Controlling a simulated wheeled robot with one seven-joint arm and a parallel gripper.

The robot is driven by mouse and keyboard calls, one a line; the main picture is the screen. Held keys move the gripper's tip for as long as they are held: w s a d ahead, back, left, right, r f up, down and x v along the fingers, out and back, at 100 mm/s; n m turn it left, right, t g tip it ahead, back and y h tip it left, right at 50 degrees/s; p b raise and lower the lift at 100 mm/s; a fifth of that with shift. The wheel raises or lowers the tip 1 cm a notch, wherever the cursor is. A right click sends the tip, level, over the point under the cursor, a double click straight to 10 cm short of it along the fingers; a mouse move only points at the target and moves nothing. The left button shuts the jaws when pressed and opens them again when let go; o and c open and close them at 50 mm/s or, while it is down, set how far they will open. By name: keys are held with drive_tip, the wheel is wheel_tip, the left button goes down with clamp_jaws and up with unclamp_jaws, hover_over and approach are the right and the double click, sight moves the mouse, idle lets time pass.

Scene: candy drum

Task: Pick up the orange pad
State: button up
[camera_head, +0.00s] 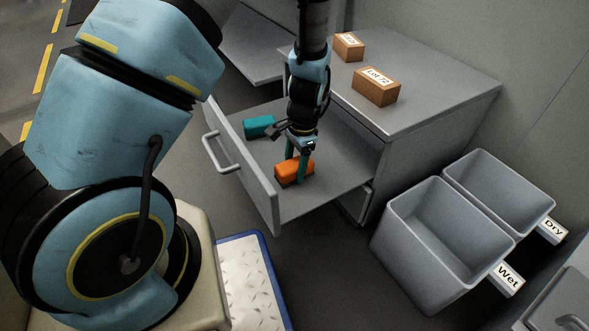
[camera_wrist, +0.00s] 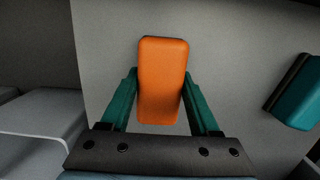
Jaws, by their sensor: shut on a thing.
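The orange pad (camera_head: 294,170) is a rounded block with a dark underside, in the open grey drawer (camera_head: 343,171). My gripper (camera_head: 296,171) reaches down into the drawer with its teal fingers on either side of the pad, shut on it. In the wrist view the pad (camera_wrist: 163,80) stands lengthwise between the two fingers (camera_wrist: 160,98), its far end reaching past the fingertips. I cannot tell whether the pad touches the drawer floor.
A teal pad (camera_head: 259,126) lies in the drawer, also in the wrist view (camera_wrist: 296,92). The drawer front (camera_head: 243,165) has a handle. Boxes (camera_head: 376,86) (camera_head: 348,46) sit on the cabinet top (camera_head: 420,75). Bins labelled Wet (camera_head: 432,235) and Dry (camera_head: 500,190) stand at right.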

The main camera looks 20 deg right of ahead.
sight(294, 163)
clamp_jaws()
wheel_tip(294, 163, up, 10)
drive_tip(key=p, duration=0.4)
